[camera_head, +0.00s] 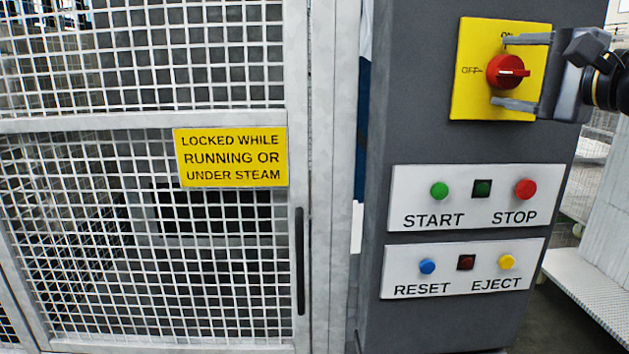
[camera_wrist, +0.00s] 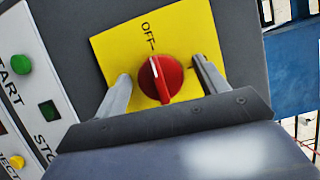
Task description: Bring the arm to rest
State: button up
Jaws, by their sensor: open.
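My gripper (camera_head: 500,70) is open at the upper right in the head view, in front of the yellow switch plate (camera_head: 470,98). Its two fingers reach above and below the red rotary knob (camera_head: 506,70), with gaps to it. It holds nothing. In the wrist view the gripper (camera_wrist: 161,68) has one finger on each side of the red knob (camera_wrist: 160,80), over the yellow plate (camera_wrist: 182,24). The knob's white line points toward the OFF mark. ON is partly hidden behind the upper finger in the head view.
The dark control column (camera_head: 420,120) carries a START/STOP panel (camera_head: 462,200) and a RESET/EJECT panel (camera_head: 465,268) below the switch. A white mesh gate (camera_head: 150,122) with a yellow sign (camera_head: 231,158) and a black handle (camera_head: 300,262) fills the left. A blue frame (camera_wrist: 290,60) stands right in the wrist view.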

jog(key=shift+s+f+m+t+b, duration=0.15)
jog(key=shift+m+t+b, duration=0.1)
jog(key=shift+m, duration=0.3)
jog(key=shift+f+m+t+b, duration=0.15)
jog(key=shift+m+t+b, duration=0.1)
jog(key=shift+m, duration=0.3)
jog(key=shift+m+t+b, duration=0.35)
jog(key=shift+m+t, duration=0.05)
jog(key=shift+m, duration=0.8)
jog(key=m+t, duration=0.1)
jog(key=m, duration=0.1)
jog(key=m+t+h+b, duration=0.1)
jog(key=m, duration=0.2)
jog(key=m+h, duration=0.1)
jog(key=m, duration=0.2)
jog(key=m+t+h+p, duration=0.1)
jog(key=m, duration=0.2)
jog(key=m+t+h, duration=0.1)
jog(key=m, duration=0.1)
jog(key=shift+a+r+m+h+p, duration=0.2)
jog(key=shift+m+h+p, duration=0.1)
jog(key=shift+m+h, duration=0.1)
jog(key=m+h, duration=0.1)
jog(key=m, duration=0.1)
jog(key=shift+f+m+h+p, duration=0.1)
jog(key=shift+m+h+p, duration=0.2)
jog(key=shift+p, duration=0.05)
jog(key=shift+d, duration=0.1)
jog(key=shift+f, duration=0.1)
